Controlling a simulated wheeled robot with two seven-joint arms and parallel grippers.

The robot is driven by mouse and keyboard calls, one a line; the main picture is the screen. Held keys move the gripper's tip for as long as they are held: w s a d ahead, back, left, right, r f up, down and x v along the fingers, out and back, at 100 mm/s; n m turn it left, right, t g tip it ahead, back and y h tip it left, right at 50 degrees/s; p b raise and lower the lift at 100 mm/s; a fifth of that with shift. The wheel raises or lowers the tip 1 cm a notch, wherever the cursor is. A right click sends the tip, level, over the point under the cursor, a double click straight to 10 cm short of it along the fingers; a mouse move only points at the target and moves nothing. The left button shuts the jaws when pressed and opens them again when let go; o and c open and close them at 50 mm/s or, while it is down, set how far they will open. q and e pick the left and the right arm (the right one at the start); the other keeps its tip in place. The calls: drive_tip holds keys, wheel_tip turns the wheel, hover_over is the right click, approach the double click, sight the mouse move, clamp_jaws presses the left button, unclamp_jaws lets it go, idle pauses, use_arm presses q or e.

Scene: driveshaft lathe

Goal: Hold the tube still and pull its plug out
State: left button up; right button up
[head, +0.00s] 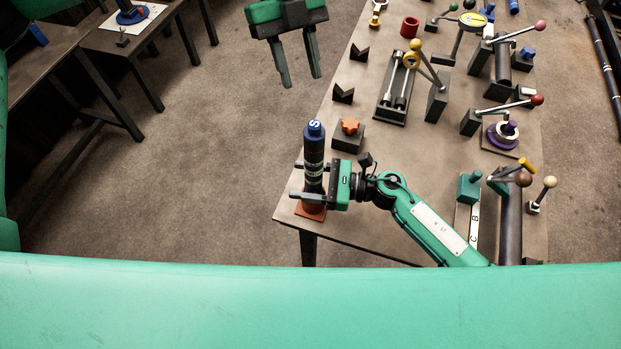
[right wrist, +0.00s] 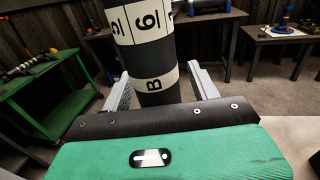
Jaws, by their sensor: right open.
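A dark upright tube (head: 313,165) with pale lettered bands stands on a reddish-brown base (head: 311,211) at the near left corner of the table. A blue plug (head: 314,130) marked with a white letter sits in its top end. My right gripper (head: 297,181) is open, with its fingers on either side of the tube. In the right wrist view the tube (right wrist: 148,50) stands between the two fingers, with bands reading 6 and B; its top is out of that view. My left gripper (head: 302,82) is open and empty, above and beyond the tube, over the floor.
A dark block with an orange knob (head: 350,127) stands just behind my right gripper. Black V-blocks (head: 343,93), a rack with rods (head: 397,90) and several lever fixtures (head: 510,110) fill the table (head: 345,222) farther back and right. Floor lies open left of the table.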

clamp_jaws()
drive_tip(key=shift+s+f+b, duration=0.1)
drive_tip(key=shift+f+b, duration=0.15)
drive_tip(key=shift+b, duration=0.15)
idle(1.4)
